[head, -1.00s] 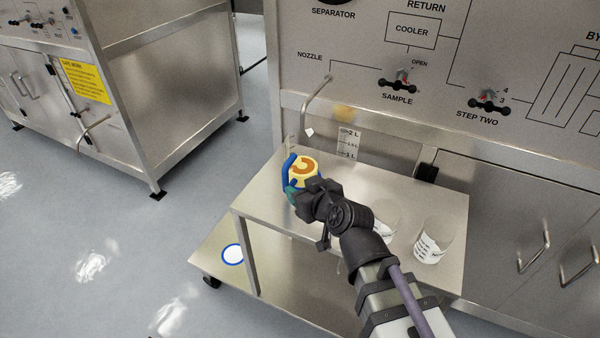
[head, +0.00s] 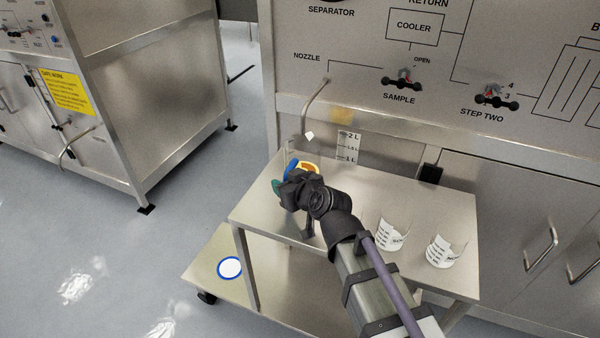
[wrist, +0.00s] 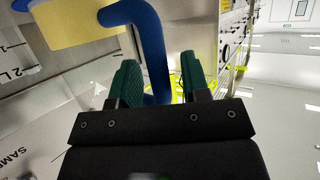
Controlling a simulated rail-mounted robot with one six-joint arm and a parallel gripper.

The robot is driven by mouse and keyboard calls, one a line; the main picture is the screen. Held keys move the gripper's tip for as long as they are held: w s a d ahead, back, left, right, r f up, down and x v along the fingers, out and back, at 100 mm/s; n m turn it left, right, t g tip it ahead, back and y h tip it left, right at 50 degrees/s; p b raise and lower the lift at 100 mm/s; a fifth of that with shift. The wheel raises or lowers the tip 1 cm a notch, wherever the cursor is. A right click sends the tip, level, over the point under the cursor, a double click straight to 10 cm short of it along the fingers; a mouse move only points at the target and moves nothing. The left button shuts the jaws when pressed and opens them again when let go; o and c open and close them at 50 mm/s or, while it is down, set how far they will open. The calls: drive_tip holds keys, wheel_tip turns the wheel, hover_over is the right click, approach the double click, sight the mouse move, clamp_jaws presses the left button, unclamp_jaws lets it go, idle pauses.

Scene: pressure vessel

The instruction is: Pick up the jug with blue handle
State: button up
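The blue handle (head: 291,166) shows just beyond my gripper on the small steel table, beside a yellow and orange round top (head: 309,167). In the wrist view the thick blue handle (wrist: 150,45) bends down from a yellow body (wrist: 80,22) with a blue edge. A clear wall with litre marks (head: 347,146) stands behind; I cannot tell whether it is part of the same jug. My gripper (head: 283,186) is open. Its green fingertips (wrist: 160,78) stand on both sides of the handle, with a gap at the right finger. The handle's lower end is partly hidden.
Two clear beakers with printed labels (head: 391,235) (head: 443,250) stand right of my arm on the table (head: 258,205). A bent nozzle pipe (head: 314,106) hangs from the panel. A white disc with blue rim (head: 229,268) lies on the lower shelf.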

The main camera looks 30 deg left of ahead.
clamp_jaws()
idle(0.4)
